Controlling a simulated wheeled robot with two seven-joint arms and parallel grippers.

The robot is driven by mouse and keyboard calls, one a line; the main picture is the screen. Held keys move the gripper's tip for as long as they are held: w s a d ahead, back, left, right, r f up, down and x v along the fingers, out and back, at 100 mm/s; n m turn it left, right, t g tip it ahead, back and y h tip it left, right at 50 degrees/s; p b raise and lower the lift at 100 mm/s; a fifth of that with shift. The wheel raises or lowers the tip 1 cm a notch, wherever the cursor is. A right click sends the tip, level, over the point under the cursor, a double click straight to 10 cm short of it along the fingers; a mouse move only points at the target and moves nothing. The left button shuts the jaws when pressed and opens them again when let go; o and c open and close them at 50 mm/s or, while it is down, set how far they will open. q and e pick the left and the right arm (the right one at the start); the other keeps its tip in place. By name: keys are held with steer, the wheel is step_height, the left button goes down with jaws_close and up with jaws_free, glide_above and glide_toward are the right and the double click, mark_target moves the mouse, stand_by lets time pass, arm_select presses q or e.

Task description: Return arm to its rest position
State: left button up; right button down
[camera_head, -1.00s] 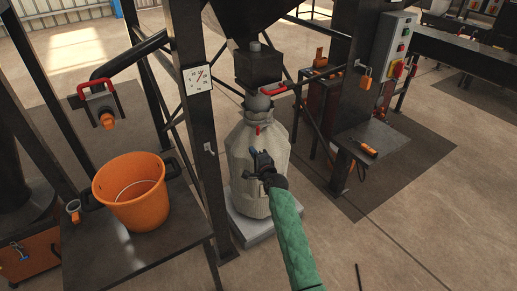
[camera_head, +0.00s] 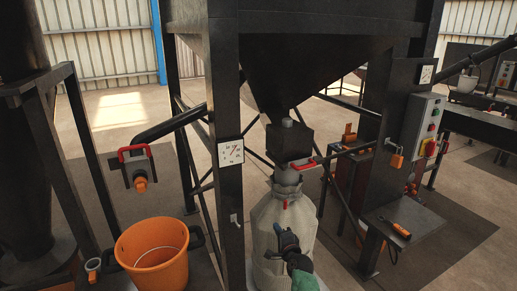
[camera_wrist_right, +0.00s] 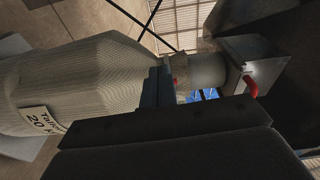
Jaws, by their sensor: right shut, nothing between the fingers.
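My right gripper (camera_head: 289,242) is in the lower middle of the head view, in front of a pale woven bag (camera_head: 268,216). Its fingers are shut and empty. The bag hangs under a dark hopper outlet (camera_head: 289,143) with a red handle (camera_head: 302,164). In the right wrist view the bag (camera_wrist_right: 75,85) lies across the left side with a label on it, and my dark gripper fingers (camera_wrist_right: 158,92) show close to it. I cannot tell whether they touch the bag. My left gripper is not in view.
An orange bucket (camera_head: 152,262) stands at lower left under a pipe outlet with a red handle (camera_head: 134,153). A dark post with a gauge (camera_head: 230,153) rises left of the bag. A control box (camera_head: 424,126) and a small shelf with an orange-handled tool (camera_head: 398,229) stand to the right.

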steer(key=s+a+r+n+g, duration=0.1)
steer(key=s+r+n+g, duration=0.2)
steer(key=s+n+g, duration=0.8)
steer(key=s+d+f+n+g+h, duration=0.1)
steer(key=s+f, duration=0.3)
steer(key=s, duration=1.1)
steer(key=s+d+f+n+g+h, duration=0.1)
steer(key=s+f, duration=0.3)
steer(key=s, duration=1.1)
steer(key=s+d+f+n+g+h, duration=0.1)
steer(key=s+d+f+n, duration=0.2)
steer(key=s, duration=1.3)
steer(key=shift+d+f+g+p, duration=0.15)
steer(key=shift+f+g+p, duration=0.25)
steer(key=shift+f, duration=0.5)
steer(key=shift+w, duration=0.1)
